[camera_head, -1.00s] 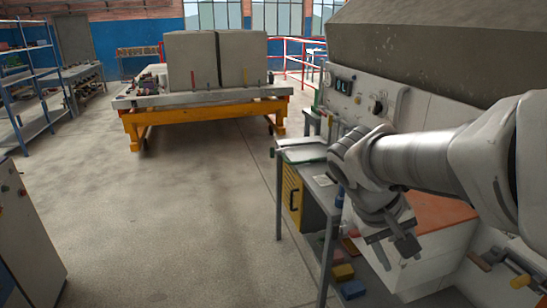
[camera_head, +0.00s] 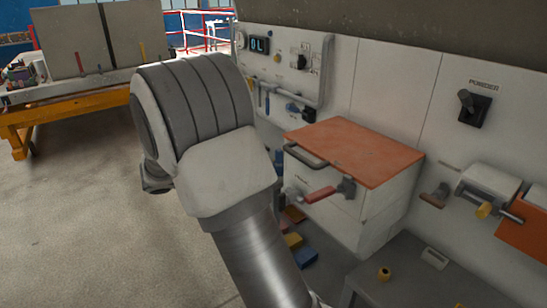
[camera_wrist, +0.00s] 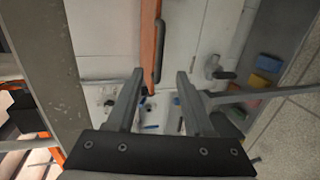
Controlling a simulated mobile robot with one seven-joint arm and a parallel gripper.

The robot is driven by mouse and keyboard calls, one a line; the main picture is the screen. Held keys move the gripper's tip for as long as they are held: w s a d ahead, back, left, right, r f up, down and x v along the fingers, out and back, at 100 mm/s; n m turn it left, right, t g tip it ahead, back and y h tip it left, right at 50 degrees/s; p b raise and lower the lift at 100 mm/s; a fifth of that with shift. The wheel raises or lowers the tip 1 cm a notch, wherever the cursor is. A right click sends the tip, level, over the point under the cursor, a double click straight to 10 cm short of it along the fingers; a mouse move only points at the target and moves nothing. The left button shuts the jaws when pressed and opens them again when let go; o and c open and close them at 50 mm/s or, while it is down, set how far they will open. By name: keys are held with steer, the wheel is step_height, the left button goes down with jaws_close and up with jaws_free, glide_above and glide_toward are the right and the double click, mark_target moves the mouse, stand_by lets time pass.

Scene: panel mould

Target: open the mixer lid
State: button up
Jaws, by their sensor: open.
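The mixer is a white box (camera_head: 368,210) with a flat orange lid (camera_head: 352,150), which lies closed on top. A dark bar handle (camera_head: 305,155) runs along the lid's front left edge. A red-gripped lever (camera_head: 320,194) sits on the box front below it. In the wrist view the lid (camera_wrist: 147,42) shows edge-on, with its dark handle (camera_wrist: 160,50) beside it. My gripper (camera_wrist: 158,75) is open and empty, its fingers pointing toward the handle, with the handle's lower end between the fingertip directions. Contact is not visible. In the head view my arm hides the jaws.
Behind the mixer is a white panel wall with a display (camera_head: 259,44) and a black powder switch (camera_head: 473,107). A grey table (camera_head: 400,275) stands at front right. Coloured blocks (camera_head: 305,257) lie low beside the mixer. Open floor (camera_head: 90,215) lies to the left.

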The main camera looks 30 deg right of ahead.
mark_target(296, 156)
steer(key=shift+t+h, duration=0.3)
steer(key=x, duration=0.5)
steer(key=w+x, duration=0.1)
steer(key=x, duration=0.5)
steer(key=w+f+x, duration=0.1)
steer(key=x, duration=0.5)
steer(key=shift+a, duration=0.2)
steer(key=shift+c, duration=0.4)
jaws_close()
steer(key=shift+r, duration=0.1)
